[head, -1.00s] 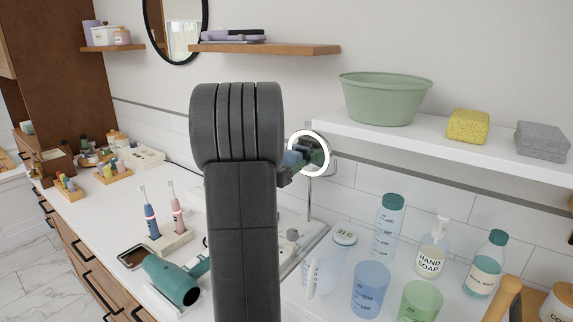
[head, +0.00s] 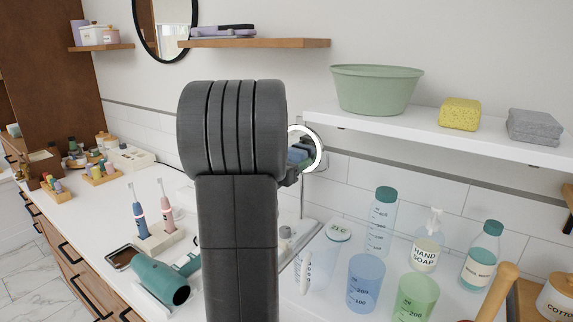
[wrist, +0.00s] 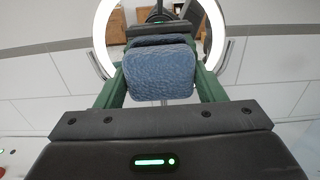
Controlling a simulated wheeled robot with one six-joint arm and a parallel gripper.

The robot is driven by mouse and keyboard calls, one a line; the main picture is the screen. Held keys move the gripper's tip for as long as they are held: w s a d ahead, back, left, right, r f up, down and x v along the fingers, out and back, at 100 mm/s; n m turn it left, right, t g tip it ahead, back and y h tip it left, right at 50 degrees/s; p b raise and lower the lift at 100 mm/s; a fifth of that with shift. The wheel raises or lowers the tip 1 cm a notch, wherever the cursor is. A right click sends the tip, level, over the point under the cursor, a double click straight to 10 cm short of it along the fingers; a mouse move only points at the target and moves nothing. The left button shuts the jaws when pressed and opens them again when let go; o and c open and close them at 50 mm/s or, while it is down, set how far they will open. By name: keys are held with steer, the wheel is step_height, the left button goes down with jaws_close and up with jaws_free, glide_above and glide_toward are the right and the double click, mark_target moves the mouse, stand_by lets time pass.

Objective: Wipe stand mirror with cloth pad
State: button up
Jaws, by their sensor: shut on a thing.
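The stand mirror is round with a bright white ring; its ring (head: 318,150) shows just right of my arm in the head view, on a thin stand. In the wrist view its ring (wrist: 104,30) fills the top middle. My gripper (wrist: 161,82) has green fingers shut on the blue cloth pad (wrist: 158,72), which is held in front of the lower part of the mirror. In the head view the pad (head: 297,155) overlaps the mirror face. I cannot tell whether pad and glass touch. My arm hides the mirror's left part in the head view.
A shelf (head: 420,125) with a green basin (head: 376,90) and sponges is above right. Several bottles and cups, including hand soap (head: 427,250), stand right of the mirror. A teal hair dryer (head: 160,280) and toothbrush holder (head: 160,238) are left of my arm.

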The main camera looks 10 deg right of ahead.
steer(key=shift+w+b, duration=0.1)
steer(key=shift+b, duration=0.25)
steer(key=shift+w, duration=0.1)
steer(key=w+a, duration=0.2)
steer(key=shift+w+a+r+p, duration=0.1)
steer(key=shift+w+a+p, duration=0.2)
steer(key=shift+w+a, duration=0.05)
steer(key=shift+a, duration=0.1)
steer(key=shift+b+v, duration=0.45)
steer(key=shift+v, duration=2.4)
steer(key=shift+s, duration=0.1)
steer(key=shift+b+v, duration=0.3)
steer(key=shift+v, duration=1.15)
